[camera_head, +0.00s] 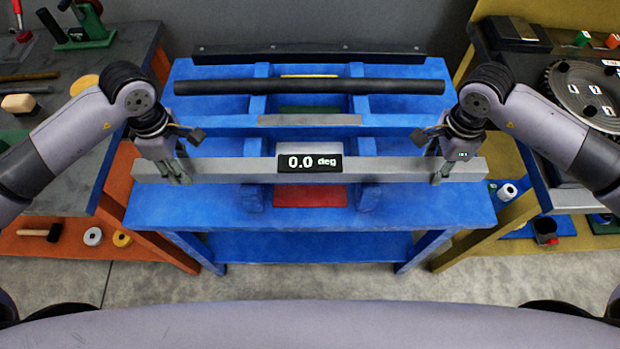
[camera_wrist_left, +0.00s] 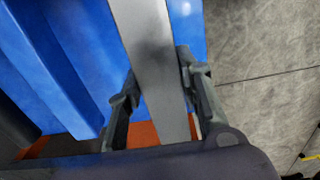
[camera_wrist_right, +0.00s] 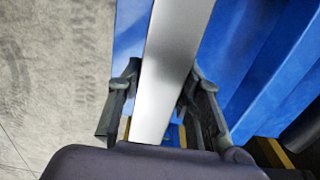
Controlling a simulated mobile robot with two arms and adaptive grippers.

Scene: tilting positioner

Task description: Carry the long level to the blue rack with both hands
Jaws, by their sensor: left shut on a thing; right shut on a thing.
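The long level (camera_head: 375,169) is a grey metal bar with a display reading 0.0 deg. It lies across the front of the blue rack (camera_head: 440,208) in the head view and looks horizontal. My left gripper (camera_head: 178,175) is shut on the level near its left end, a finger on each side of the bar (camera_wrist_left: 158,75). My right gripper (camera_head: 438,172) is shut on it near its right end; the bar also shows between the fingers in the right wrist view (camera_wrist_right: 168,70). I cannot tell whether the level touches the rack.
A black round bar (camera_head: 310,87) and a black angle piece (camera_head: 310,54) lie farther back on the rack. A short grey bar (camera_head: 310,120) lies just behind the level. Workbenches with tools stand left (camera_head: 60,165) and right (camera_head: 560,195). Grey floor (camera_head: 320,275) is in front.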

